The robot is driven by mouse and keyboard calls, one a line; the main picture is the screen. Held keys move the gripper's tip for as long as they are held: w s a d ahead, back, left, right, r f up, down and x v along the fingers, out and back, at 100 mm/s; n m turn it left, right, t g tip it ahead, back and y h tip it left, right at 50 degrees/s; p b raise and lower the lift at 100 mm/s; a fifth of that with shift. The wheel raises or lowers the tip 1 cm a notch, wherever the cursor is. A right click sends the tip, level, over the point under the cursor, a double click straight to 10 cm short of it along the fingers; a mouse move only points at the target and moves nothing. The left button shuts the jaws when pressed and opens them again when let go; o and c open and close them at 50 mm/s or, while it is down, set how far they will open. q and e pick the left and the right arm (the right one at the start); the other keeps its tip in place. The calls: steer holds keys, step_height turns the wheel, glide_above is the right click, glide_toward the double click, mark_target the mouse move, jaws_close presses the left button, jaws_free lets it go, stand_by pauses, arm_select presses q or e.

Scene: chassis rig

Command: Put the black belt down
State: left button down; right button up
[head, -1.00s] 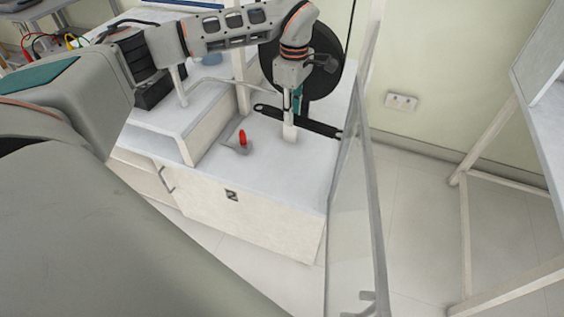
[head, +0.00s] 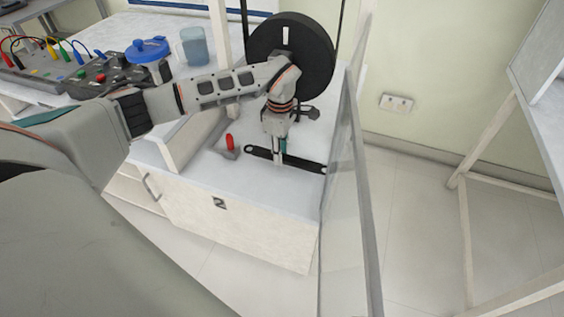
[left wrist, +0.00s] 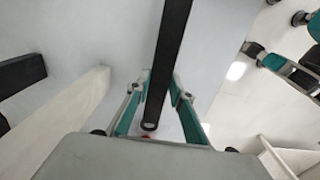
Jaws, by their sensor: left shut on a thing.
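The black belt (head: 307,166) is a long flat dark strip with a rounded, holed end. In the head view it lies level at the counter top or just above it; I cannot tell whether it touches. The left wrist view shows the belt (left wrist: 170,55) running between the teal fingers of my left gripper (left wrist: 157,105). My right gripper does not show in the head view; a grey-and-teal part at the right of the left wrist view is unclear.
The white counter (head: 218,173) has a red-topped grey piece (head: 230,143) left of the belt. A large black disc (head: 290,50) stands behind. A clear panel (head: 345,200) borders the right side. A blue-lidded item (head: 147,49) and bluish cup (head: 193,46) are farther back.

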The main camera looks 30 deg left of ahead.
arm_select(q)
step_height(320, 180, down, 4)
steer(key=shift+s+f+b, duration=0.1)
steer(key=shift+f+b, duration=0.1)
steer(key=shift+b, duration=0.35)
steer(key=shift+r, duration=0.15)
steer(key=c, duration=1.8)
jaws_free()
steer(key=r, duration=0.2)
steer(key=r+p, duration=0.1)
steer(key=r, duration=0.3)
steer(key=shift+w+p, duration=0.25)
steer(key=shift+p, duration=0.15)
step_height(320, 180, up, 5)
steer(key=p, duration=0.1)
glide_above(281, 169)
steer(key=shift+a+r, duration=0.1)
steer(key=shift+r, duration=0.45)
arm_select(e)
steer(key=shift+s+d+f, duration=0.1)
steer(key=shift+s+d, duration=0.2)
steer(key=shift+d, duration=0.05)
